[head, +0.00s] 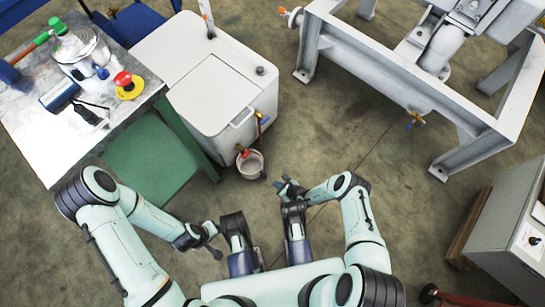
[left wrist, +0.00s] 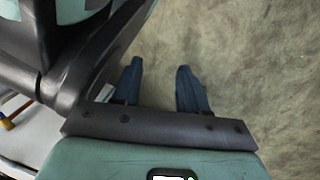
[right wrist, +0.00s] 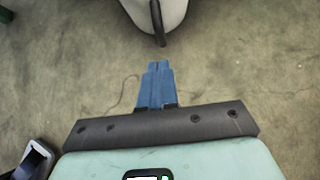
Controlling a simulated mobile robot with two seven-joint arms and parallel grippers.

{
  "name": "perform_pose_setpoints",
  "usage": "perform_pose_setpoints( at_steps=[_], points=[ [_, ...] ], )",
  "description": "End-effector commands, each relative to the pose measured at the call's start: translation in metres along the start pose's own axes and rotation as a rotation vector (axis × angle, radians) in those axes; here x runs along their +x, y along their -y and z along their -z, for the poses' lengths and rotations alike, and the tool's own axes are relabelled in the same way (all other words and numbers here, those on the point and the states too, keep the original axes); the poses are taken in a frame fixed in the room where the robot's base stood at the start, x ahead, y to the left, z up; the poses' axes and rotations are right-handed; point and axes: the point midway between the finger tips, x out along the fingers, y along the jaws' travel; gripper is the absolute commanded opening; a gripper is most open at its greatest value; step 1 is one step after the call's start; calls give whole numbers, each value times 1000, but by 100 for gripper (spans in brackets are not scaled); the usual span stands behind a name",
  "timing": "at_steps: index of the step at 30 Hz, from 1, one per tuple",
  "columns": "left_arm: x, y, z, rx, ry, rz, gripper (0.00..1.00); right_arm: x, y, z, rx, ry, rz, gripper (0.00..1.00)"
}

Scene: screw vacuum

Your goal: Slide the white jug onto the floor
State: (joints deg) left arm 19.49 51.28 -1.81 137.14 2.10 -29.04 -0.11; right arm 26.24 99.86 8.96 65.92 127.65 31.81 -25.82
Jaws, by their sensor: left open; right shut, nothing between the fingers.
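The white jug (head: 250,164) stands on the floor at the front of the white cabinet, below its small tap. In the right wrist view the jug (right wrist: 178,12) is at the top edge, with its dark handle (right wrist: 158,26) pointing toward my gripper. My right gripper (head: 279,185) is shut and empty, just right of the jug in the head view. Its blue fingers (right wrist: 158,66) point at the handle, with a gap of floor between. My left gripper (head: 214,240) is open and empty, below and left of the jug. Its fingers (left wrist: 160,75) are spread over bare floor.
The white cabinet (head: 205,85) stands behind the jug. A workbench (head: 30,130) with a red emergency button (head: 123,79) is at the left. A grey metal frame (head: 385,75) stands at upper right, a grey box (head: 515,235) at lower right. The floor (head: 400,210) between them is clear.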

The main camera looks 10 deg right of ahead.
Motion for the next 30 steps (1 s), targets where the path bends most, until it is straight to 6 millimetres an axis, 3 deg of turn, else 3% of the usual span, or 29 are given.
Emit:
perform_pose_setpoints(
  at_steps=[1, 6, 11, 15, 26, 30],
  points=[
    [-13, -10, 9, 12, -34, -17, 43, -13, 2, -4, 0, 0, 3, 0],
    [-36, -32, 35, 35, -128, -58, 43, -39, 1, -4, 1, 0, 3, 0],
    [-58, -49, 46, 53, -177, -89, 43, -65, 1, -4, 0, 0, 3, 0],
    [-63, -49, 28, 56, -125, -87, 43, -79, 2, -2, 1, 0, 4, 0],
    [-65, -50, 21, 58, -106, -86, 43, -85, 1, -2, 0, 1, 3, 0],
    [-84, -53, 14, 61, -88, -88, 43, -99, 2, -19, -4, 7, 6, 0]
  ],
)
